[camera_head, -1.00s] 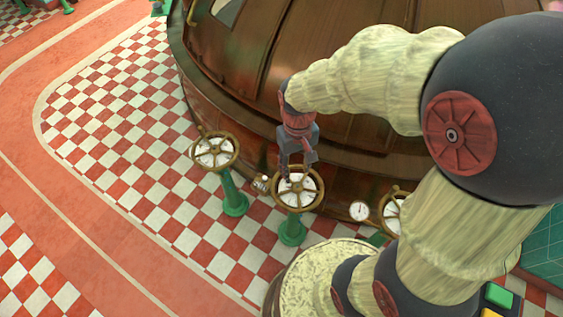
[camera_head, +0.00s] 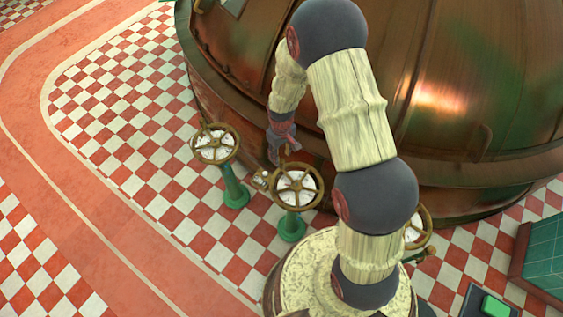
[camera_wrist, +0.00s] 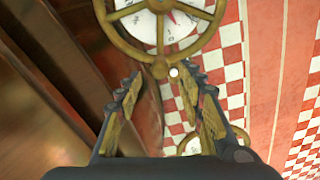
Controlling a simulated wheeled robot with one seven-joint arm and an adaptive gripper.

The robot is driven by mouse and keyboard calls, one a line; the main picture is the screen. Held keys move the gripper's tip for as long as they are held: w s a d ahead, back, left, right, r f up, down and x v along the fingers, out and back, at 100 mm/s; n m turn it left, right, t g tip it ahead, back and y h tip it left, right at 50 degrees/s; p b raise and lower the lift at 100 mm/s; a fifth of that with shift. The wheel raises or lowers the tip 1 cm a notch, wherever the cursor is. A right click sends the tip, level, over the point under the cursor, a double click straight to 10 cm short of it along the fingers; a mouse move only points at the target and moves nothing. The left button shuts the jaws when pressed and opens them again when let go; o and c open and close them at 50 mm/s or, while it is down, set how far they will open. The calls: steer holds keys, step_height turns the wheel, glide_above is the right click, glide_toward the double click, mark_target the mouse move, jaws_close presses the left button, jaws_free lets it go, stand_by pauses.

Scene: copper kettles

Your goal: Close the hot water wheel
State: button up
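Several brass spoked wheels with white dial faces stand on green posts beside the copper kettle. The middle wheel (camera_head: 297,187) is the one closest to my gripper (camera_head: 281,155). The left wheel (camera_head: 215,144) stands apart from it, and the right wheel (camera_head: 418,229) is partly hidden by my arm. I cannot read which is the hot water wheel. In the wrist view a wheel (camera_wrist: 161,51) with a red needle on its dial lies just ahead of my gripper (camera_wrist: 163,76). Its rim knob (camera_wrist: 160,69) is near the gap between the spread fingertips. I see no firm grip on it.
The large copper kettle (camera_head: 455,90) curves close behind the wheels. Open red-and-white checkered floor (camera_head: 120,130) lies to the left. A panel with a green button (camera_head: 495,306) is at the bottom right.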

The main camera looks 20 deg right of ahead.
mark_target(281, 160)
step_height(281, 160, down, 6)
steer(key=shift+f+b, duration=0.1)
steer(key=shift+b, duration=0.75)
steer(key=shift+c, duration=1)
steer(key=c, duration=0.8)
